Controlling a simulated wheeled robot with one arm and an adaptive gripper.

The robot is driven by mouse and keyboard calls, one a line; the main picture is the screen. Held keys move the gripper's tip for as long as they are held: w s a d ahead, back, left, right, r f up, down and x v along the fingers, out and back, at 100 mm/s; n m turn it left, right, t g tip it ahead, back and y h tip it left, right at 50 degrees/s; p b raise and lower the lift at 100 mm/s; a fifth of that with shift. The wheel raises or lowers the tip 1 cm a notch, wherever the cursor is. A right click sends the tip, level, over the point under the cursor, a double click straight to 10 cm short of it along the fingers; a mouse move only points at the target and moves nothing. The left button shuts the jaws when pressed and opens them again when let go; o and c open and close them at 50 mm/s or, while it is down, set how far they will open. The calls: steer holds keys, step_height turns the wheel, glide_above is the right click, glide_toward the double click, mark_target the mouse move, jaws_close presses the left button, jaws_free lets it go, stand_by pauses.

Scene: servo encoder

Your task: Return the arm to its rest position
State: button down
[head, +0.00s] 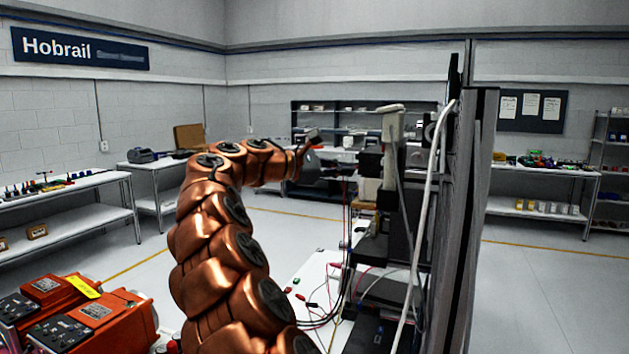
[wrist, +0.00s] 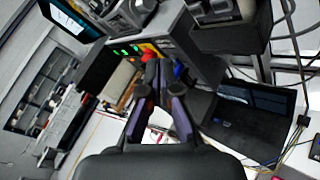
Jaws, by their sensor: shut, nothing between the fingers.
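My copper-coloured arm (head: 222,235) rises from the bottom of the head view and bends over at the top toward the right. My gripper (head: 312,160) is at its far end, beside a rack of dark instruments (head: 372,165). In the wrist view my gripper (wrist: 155,82) has its fingertips together, with nothing seen between them. It points toward a grey equipment box (wrist: 185,50) with green, red and blue controls. In the head view the fingertips are too small and dark to make out.
A white worktop (head: 318,275) with cables and clips lies below the arm. A dark upright post (head: 470,220) with a white cable stands on the right. Orange motor units (head: 88,315) are at lower left. Side tables stand along the walls, with open floor between.

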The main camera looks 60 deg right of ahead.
steer(key=w+a+f+m+t+y, duration=0.1)
steer(key=a+f+t+y, duration=0.15)
steer(key=a+f, duration=0.65)
steer(key=a+f+m+t+y, duration=0.1)
steer(key=a+f+t+y, duration=0.15)
steer(key=a+f, duration=0.65)
steer(key=w+a+f+m+t+y, duration=0.1)
steer(key=a+f+t+y, duration=0.3)
steer(key=a, duration=0.9)
steer(key=s+a+f+y, duration=0.1)
steer(key=s+a+f, duration=0.2)
steer(key=a, duration=0.5)
steer(key=s+a+f+y, duration=0.1)
steer(key=s+a+f, duration=0.3)
steer(key=a+f, duration=0.2)
steer(key=s+a+f+y, duration=0.1)
steer(key=s+a+f, duration=0.2)
steer(key=a, duration=0.7)
step_height(320, 180, down, 2)
steer(key=shift+s+a+y, duration=0.15)
steer(key=shift+a+y, duration=0.15)
steer(key=shift+y, duration=0.1)
steer(key=shift+d, duration=0.15)
